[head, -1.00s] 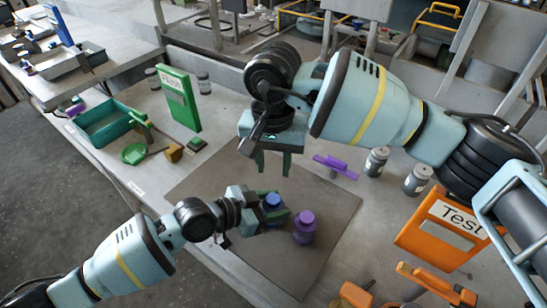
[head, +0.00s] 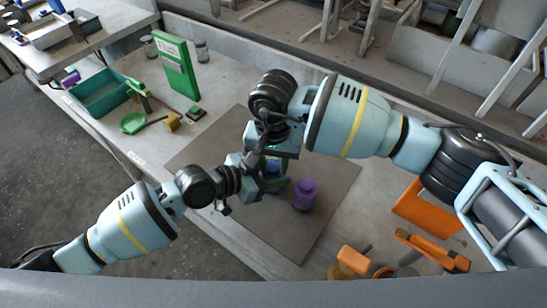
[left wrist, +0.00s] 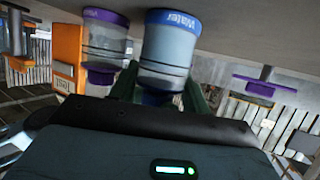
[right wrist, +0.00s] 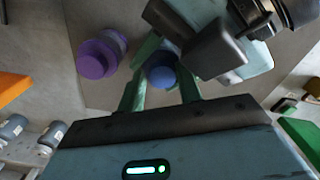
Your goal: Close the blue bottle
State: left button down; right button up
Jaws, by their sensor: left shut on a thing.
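The blue bottle (left wrist: 168,50) with a "Water" label appears upside down in the left wrist view. My left gripper (left wrist: 160,88) is shut on it and holds it upright over the dark mat. Its blue cap (right wrist: 161,70) shows from above in the right wrist view. My right gripper (right wrist: 160,75) points down over the bottle, its open fingers on either side of the cap. I cannot tell if they touch it or how tightly the cap sits. In the head view both grippers mostly hide the bottle (head: 273,169).
A purple bottle (head: 305,194) stands on the mat (head: 310,235) close beside the blue one. Orange items (head: 352,260) lie at the right front. A teal tray (head: 98,92) and a green box (head: 178,68) stand at the back left. The mat's front is clear.

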jog(key=c, duration=0.7)
jog(key=shift+m, duration=1.6)
jog(key=o, duration=1.1)
jog(key=shift+c, duration=0.2)
jog(key=shift+a, duration=0.15)
